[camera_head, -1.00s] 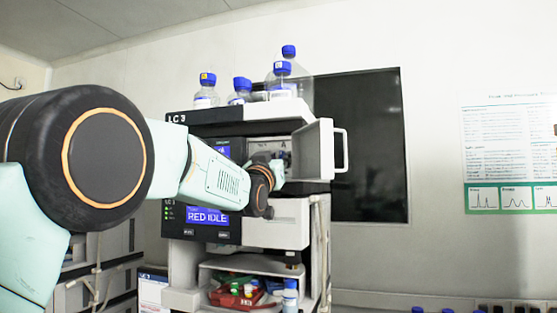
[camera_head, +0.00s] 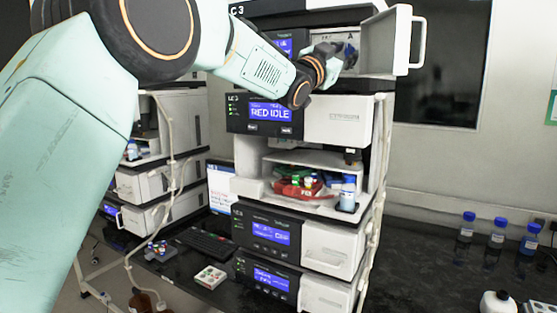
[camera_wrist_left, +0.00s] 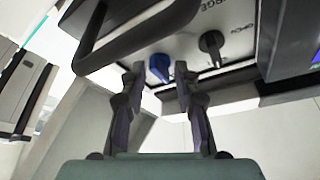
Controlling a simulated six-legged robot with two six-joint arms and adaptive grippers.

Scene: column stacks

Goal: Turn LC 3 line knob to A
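The LC 3 stack (camera_head: 337,128) stands in the middle of the head view. Its upper module has a white door (camera_head: 389,42) swung open, and a letter A shows on the panel inside. My left gripper (camera_head: 345,58) is at this open compartment. In the left wrist view, the gripper (camera_wrist_left: 160,76) has its two fingers apart. A blue knob (camera_wrist_left: 160,67) shows between and just beyond the fingertips; contact cannot be told. A black knob (camera_wrist_left: 212,46) sits to its right on the same light panel. The head view hides the knobs behind my gripper. My right gripper is not in view.
The open door's handle (camera_head: 422,42) sticks out right of the gripper. Below are a display reading RED IDLE (camera_head: 270,112) and a shelf with a red tray (camera_head: 297,188) and bottles. Blue-capped bottles (camera_head: 497,233) stand on the dark bench at right.

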